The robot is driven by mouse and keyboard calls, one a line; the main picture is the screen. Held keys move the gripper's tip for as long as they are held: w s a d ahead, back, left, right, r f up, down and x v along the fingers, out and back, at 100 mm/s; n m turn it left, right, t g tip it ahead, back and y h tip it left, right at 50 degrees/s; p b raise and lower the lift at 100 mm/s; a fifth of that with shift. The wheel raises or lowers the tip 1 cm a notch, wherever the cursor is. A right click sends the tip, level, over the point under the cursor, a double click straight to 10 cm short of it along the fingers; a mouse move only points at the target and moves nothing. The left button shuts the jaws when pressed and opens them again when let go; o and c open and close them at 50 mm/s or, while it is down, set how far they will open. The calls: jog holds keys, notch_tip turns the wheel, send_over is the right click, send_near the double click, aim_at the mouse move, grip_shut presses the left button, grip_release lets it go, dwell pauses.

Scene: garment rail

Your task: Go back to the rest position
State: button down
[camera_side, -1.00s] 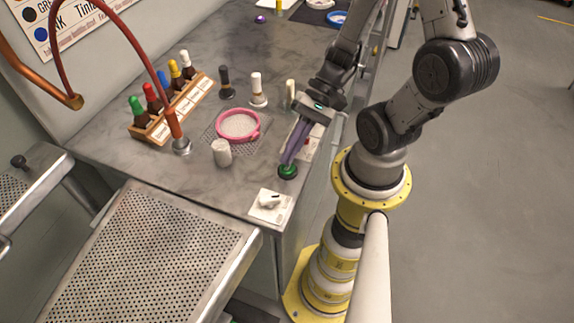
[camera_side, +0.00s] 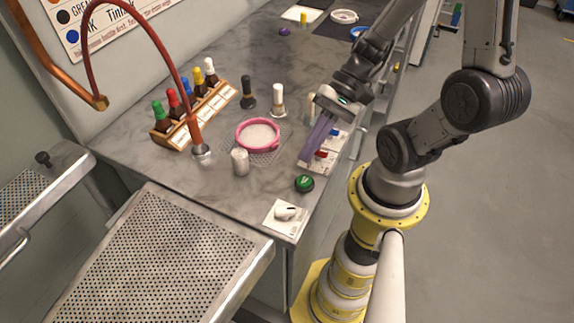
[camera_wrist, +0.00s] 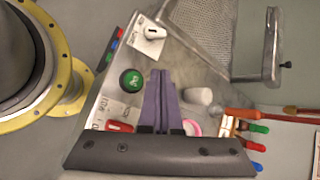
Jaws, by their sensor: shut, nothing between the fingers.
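My gripper (camera_side: 306,157) has long purple fingers that are shut together with nothing between them. In the side view it hangs over the right edge of the grey bench (camera_side: 215,190), pointing down. A green round button (camera_side: 304,184) lies just below the fingertips in the picture, apart from them. In the wrist view the shut fingers (camera_wrist: 160,78) point toward the bench, with the green button (camera_wrist: 132,80) to their left. A red switch (camera_side: 321,154) on a pale plate shows beside the fingers.
A pink ring (camera_side: 258,136) lies on a mesh mat, with a white cylinder (camera_side: 240,162) nearby. A rack of capped bottles (camera_side: 194,118) and a red hose (camera_side: 178,75) stand at the left. A white knob plate (camera_side: 286,217) sits at the front corner. Perforated trays (camera_side: 150,260) adjoin the bench.

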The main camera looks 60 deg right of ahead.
jog(key=shift+a, duration=0.1)
jog(key=shift+a+r+n, duration=0.1)
jog(key=shift+a+n, duration=0.15)
jog(key=shift+n, duration=0.05)
jog(key=d+r+n+t+h, duration=0.2)
jog(key=d+r+n+h, duration=0.2)
jog(key=r+n+h, duration=0.4)
notch_tip(320, 180, up, 4)
jog(key=s+n, duration=0.1)
jog(key=n, duration=0.3)
jog(key=shift+d+r+t+h, duration=0.2)
jog(key=shift+r+t+h, duration=0.05)
jog(key=shift+t+h, duration=0.15)
